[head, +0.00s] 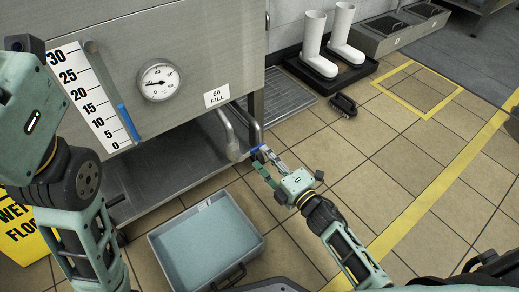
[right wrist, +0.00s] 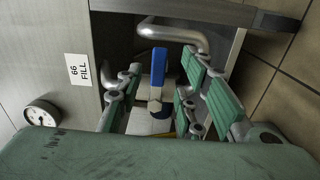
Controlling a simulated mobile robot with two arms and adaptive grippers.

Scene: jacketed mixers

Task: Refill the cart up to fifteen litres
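A steel tank (head: 210,45) carries a white scale (head: 75,80) marked 0 to 30. Blue in the sight tube (head: 128,122) beside it reaches roughly the 10 mark; the exact reading is hard to tell. A label (head: 217,96) reads "66 FILL". It also shows in the right wrist view (right wrist: 78,70). Below it is a valve with a blue lever (right wrist: 158,67). My right gripper (head: 262,157) is at this valve. In the wrist view its fingers are apart on either side of the lever, with gaps visible. My left arm crosses the left side; its gripper does not show.
A dial gauge (head: 159,80) is on the tank. A yellow wet-floor sign (head: 22,235) is at left. Tiled floor at right is clear.

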